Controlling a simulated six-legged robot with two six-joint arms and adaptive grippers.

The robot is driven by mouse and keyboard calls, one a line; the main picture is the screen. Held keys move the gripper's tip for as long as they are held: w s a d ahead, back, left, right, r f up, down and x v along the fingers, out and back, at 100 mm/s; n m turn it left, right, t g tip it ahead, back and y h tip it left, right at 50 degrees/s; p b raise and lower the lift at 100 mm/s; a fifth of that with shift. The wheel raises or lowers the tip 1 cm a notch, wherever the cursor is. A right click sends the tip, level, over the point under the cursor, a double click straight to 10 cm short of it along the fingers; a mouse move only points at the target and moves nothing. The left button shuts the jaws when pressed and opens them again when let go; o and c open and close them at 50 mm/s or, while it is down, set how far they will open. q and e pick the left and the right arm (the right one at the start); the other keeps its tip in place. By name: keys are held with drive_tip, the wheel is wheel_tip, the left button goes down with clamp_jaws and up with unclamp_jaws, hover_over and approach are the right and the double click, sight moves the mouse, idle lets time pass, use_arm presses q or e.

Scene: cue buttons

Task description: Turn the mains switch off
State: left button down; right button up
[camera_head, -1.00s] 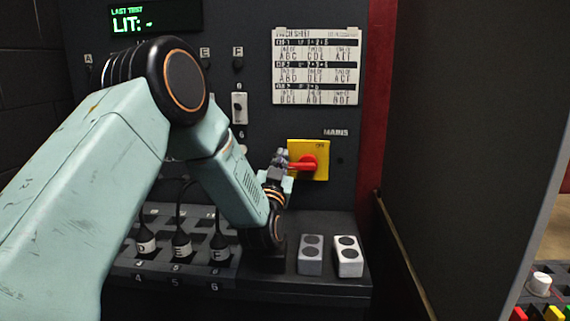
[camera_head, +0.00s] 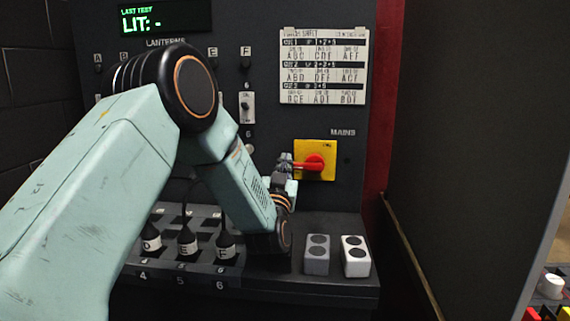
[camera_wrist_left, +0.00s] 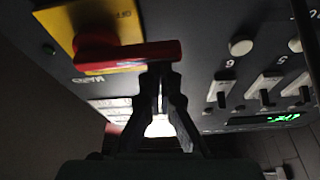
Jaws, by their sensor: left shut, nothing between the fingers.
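The mains switch is a red rotary handle (camera_head: 314,164) on a yellow plate (camera_head: 328,146), under the label MAINS on the dark panel. Its handle lies level, pointing left. My left gripper (camera_head: 286,162) is shut with nothing between its fingers, at the handle's left end. In the left wrist view the red handle (camera_wrist_left: 130,56) crosses just beyond the fingertips (camera_wrist_left: 160,72), on the yellow plate (camera_wrist_left: 66,28). The fingertips look close to or touching the handle's end; I cannot tell which. My right gripper is not in view.
A patch sheet (camera_head: 323,68) hangs above the switch. Two blocks with round pads, one grey (camera_head: 317,262) and one white (camera_head: 355,264), stand on the ledge below. Labelled plugs (camera_head: 187,246) sit at left. A dark wall (camera_head: 470,140) stands at right.

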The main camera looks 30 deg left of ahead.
use_arm(q)
wheel_tip(320, 180, up, 10)
idle(0.6)
drive_tip(key=shift+r, duration=0.1)
